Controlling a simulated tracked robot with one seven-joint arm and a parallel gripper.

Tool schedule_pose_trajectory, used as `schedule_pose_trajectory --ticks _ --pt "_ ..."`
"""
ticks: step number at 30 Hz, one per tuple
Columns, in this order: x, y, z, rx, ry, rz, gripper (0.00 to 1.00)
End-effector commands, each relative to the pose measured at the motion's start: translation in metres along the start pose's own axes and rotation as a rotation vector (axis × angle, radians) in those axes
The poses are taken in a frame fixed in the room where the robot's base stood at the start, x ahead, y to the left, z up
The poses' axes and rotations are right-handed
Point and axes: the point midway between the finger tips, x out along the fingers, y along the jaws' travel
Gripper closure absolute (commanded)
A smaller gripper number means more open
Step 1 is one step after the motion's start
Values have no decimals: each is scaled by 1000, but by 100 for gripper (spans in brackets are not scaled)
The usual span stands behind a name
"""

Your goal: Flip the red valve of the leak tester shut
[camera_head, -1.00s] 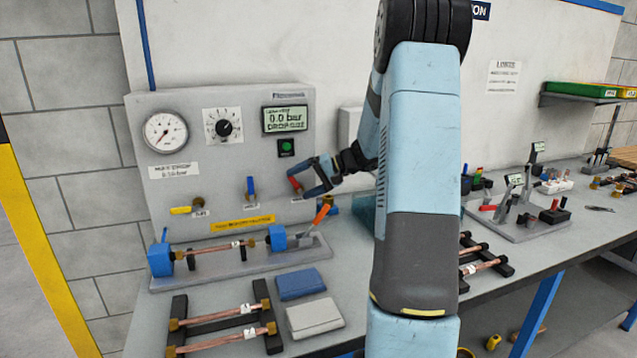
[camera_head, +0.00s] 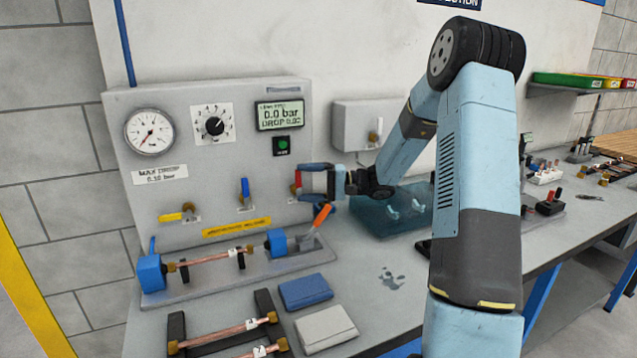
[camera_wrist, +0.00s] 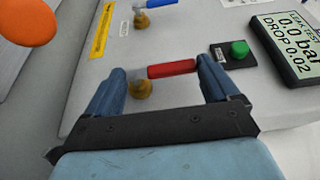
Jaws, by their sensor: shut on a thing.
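The leak tester (camera_head: 220,110) is a grey panel with a gauge, a dial and a display reading 0.0 bar. Its red valve (camera_head: 297,183) is at the panel's lower right. The red handle shows in the wrist view (camera_wrist: 172,69) between my two blue fingers, with the brass valve body (camera_wrist: 139,88) by the left finger. In the head view the handle looks about upright. My gripper (camera_head: 301,181) is at the panel, one finger above and one below the handle, shut on it lengthwise. It also shows in the wrist view (camera_wrist: 165,76). Exact finger contact is hard to see.
A blue valve (camera_head: 245,190) stands upright and a yellow valve (camera_head: 172,217) lies level to the left. Below are a clamped copper tube (camera_head: 210,257) and an orange-handled clamp (camera_head: 322,216). A green button (camera_wrist: 239,48) is close to the right finger.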

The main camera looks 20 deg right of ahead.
Motion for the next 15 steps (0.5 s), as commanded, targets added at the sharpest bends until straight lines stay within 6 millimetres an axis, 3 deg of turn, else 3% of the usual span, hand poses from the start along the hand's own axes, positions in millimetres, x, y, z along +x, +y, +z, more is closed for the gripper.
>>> schedule_pose_trajectory --ticks 15 --pt "9 4 2 15 -10 -15 67"
